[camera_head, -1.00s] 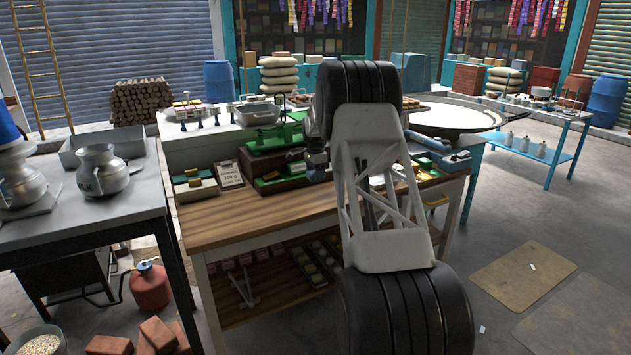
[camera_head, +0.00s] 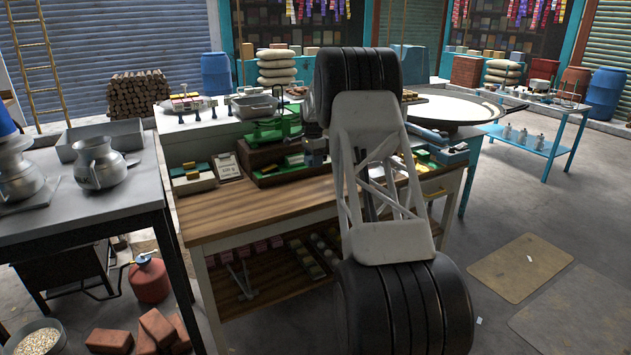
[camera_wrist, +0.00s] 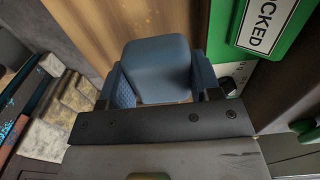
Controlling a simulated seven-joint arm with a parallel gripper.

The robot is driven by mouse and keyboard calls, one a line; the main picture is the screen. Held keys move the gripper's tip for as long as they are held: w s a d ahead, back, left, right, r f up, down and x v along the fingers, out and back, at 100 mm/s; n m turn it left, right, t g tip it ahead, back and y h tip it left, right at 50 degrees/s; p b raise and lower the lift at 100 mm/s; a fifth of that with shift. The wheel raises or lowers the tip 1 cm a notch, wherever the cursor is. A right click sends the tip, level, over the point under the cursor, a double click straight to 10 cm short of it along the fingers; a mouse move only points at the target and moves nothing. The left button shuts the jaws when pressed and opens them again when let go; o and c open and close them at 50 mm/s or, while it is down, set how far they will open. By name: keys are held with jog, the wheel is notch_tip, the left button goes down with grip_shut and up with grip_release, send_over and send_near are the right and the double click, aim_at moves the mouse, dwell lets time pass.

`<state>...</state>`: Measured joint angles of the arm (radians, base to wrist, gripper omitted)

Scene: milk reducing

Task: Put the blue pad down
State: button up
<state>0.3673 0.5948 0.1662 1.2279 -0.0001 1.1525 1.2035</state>
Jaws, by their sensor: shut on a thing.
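A blue pad (camera_wrist: 158,62) with rounded corners shows in the wrist view, between the blue textured fingers of my gripper (camera_wrist: 160,86). My gripper is shut on it. Wooden surface (camera_wrist: 95,25) shows beyond the pad; I cannot tell whether the pad touches it. In the head view my gripper (camera_head: 315,152) is over the back of the wooden worktop (camera_head: 255,208), beside the green scale (camera_head: 272,130). My arm hides part of the worktop there, and the pad is not clear in that view.
A green part labelled "LOCKED" (camera_wrist: 265,25) is close to the right of the pad in the wrist view. A tray of coloured blocks (camera_head: 193,178) and a printed card (camera_head: 227,167) stand left of the scale. The worktop's front left is clear.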

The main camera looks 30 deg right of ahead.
jog(key=shift+a, duration=0.1)
jog(key=shift+s+a, duration=0.4)
jog(key=s+a+f, duration=0.3)
jog(key=s+a, duration=1.3)
jog(key=s, duration=0.2)
jog(key=shift+a, duration=0.3)
jog(key=w+d, duration=0.1)
jog(key=w, duration=0.4)
jog(key=w+d+f, duration=0.1)
jog(key=w, duration=0.4)
jog(key=w+d, duration=0.1)
jog(key=w, duration=0.4)
jog(key=shift+w+d+f, duration=0.2)
jog(key=shift+d, duration=0.2)
